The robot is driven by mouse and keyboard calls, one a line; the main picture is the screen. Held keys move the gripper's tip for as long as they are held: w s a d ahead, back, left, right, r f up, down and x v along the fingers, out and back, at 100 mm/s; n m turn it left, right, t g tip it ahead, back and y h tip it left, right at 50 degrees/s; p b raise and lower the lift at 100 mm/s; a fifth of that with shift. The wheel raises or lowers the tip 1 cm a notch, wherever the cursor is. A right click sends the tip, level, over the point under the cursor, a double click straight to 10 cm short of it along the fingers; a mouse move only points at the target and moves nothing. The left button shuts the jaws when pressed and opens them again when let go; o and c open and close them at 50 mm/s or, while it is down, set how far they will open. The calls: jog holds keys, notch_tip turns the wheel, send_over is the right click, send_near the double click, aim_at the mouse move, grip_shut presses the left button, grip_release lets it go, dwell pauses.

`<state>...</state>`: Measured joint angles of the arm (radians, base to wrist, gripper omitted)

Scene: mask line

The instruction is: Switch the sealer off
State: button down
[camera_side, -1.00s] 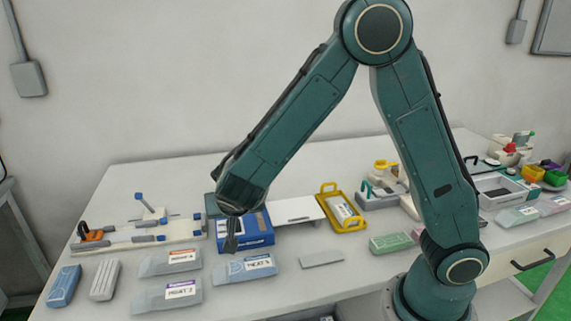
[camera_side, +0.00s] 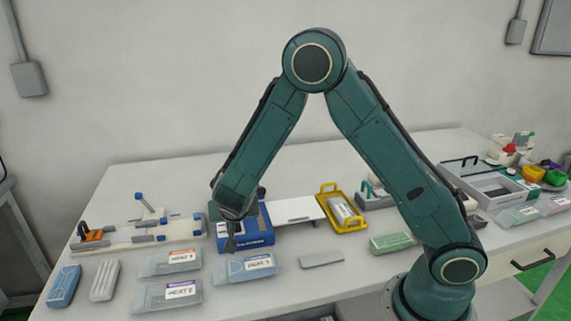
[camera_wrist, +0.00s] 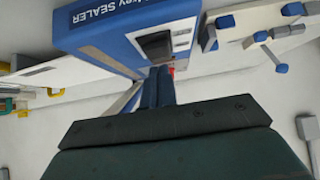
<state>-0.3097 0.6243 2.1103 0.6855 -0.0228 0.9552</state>
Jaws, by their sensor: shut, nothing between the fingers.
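The sealer is a blue box (camera_side: 262,237) standing mid-left on the table, with white lettering on its front. The wrist view shows its blue body (camera_wrist: 95,35), lettered SEALER, with a dark window and a pale panel. A small red part (camera_wrist: 172,70) shows just beyond my fingertips; I cannot tell if it is the switch. My gripper (camera_side: 231,244) is shut and empty, pointing down at the sealer's left front. In the wrist view its dark fingers (camera_wrist: 158,75) reach towards the sealer's panel side and hide part of it. I cannot tell if they touch it.
A white board with blue-knobbed clamps (camera_side: 150,232) stands left of the sealer. Labelled pouches (camera_side: 245,268) lie in front. A white plate (camera_side: 292,211) and a yellow tray (camera_side: 352,224) stand to the right.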

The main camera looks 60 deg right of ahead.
jog(key=shift+w+d+f, duration=0.2)
jog(key=shift+w+f, duration=0.05)
jog(key=shift+f, duration=0.1)
jog(key=shift+d+f, duration=0.1)
dwell(0.5)
jog(key=shift+s, duration=0.1)
jog(key=shift+s+a+f, duration=0.3)
jog(key=shift+s+a, duration=0.3)
jog(key=shift+a, duration=0.05)
jog(key=shift+s+g, duration=0.1)
jog(key=shift+g, duration=0.2)
jog(key=a+f+v, duration=0.1)
jog(key=v, duration=0.8)
jog(key=shift+s+r, duration=0.2)
jog(key=shift+s, duration=0.4)
